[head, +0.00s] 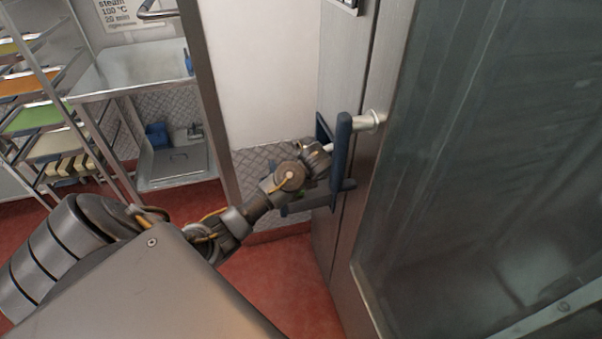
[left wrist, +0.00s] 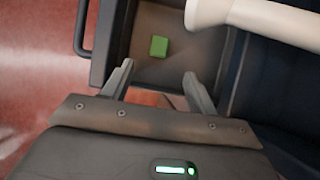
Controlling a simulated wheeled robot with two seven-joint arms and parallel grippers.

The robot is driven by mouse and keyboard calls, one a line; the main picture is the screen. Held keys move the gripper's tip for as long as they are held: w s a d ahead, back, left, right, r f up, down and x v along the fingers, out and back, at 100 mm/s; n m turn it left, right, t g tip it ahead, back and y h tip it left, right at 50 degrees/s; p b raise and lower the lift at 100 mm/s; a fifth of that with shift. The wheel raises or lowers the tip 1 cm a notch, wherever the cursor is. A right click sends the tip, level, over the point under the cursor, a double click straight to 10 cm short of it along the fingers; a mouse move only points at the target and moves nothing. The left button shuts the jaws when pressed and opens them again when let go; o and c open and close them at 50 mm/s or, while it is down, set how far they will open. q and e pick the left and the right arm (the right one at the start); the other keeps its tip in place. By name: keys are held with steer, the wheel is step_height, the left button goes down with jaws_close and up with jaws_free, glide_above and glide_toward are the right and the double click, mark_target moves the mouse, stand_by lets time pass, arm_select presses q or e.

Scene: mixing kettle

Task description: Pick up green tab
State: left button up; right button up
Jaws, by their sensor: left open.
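The green tab (left wrist: 159,46) is a small green block lying on the brownish floor of a dark-rimmed tray or holder (left wrist: 104,45) in the left wrist view. My left gripper (left wrist: 161,84) is open, its two fingers pointing toward the tab. The tab lies beyond the fingertips, roughly centred between them, and nothing is held. In the head view my left wrist (head: 290,176) is beside the dark blue frame (head: 342,150) on the steel door, and its fingers are hard to make out. The right gripper is not in view.
A pale round bar (left wrist: 262,17) runs close to the right finger; a metal bar (head: 369,121) shows on the door in the head view. A large glass panel (head: 480,150) fills the right. A steel table (head: 125,68) and tray rack stand at left. Red floor lies below.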

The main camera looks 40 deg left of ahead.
arm_select(q)
steer(key=x, duration=0.5)
steer(key=shift+f+b, duration=0.1)
steer(key=shift+b, duration=0.3)
steer(key=shift+w+a+f, duration=0.15)
steer(key=shift+f, duration=0.15)
steer(key=x, duration=0.3)
steer(key=shift+a+f+b, duration=0.15)
steer(key=shift+f+b, duration=0.15)
steer(key=shift+b, duration=0.05)
steer(key=shift+w+a+f, duration=0.1)
steer(key=shift+a+f, duration=0.05)
steer(key=shift+f, duration=0.2)
steer(key=shift+a+f, duration=0.2)
steer(key=shift+f, duration=0.05)
arm_select(e)
steer(key=shift+w+d+f, duration=0.1)
steer(key=shift+w+f, duration=0.15)
steer(key=shift+w, duration=0.35)
steer(key=shift+w+f, duration=0.25)
steer(key=shift+w, duration=0.3)
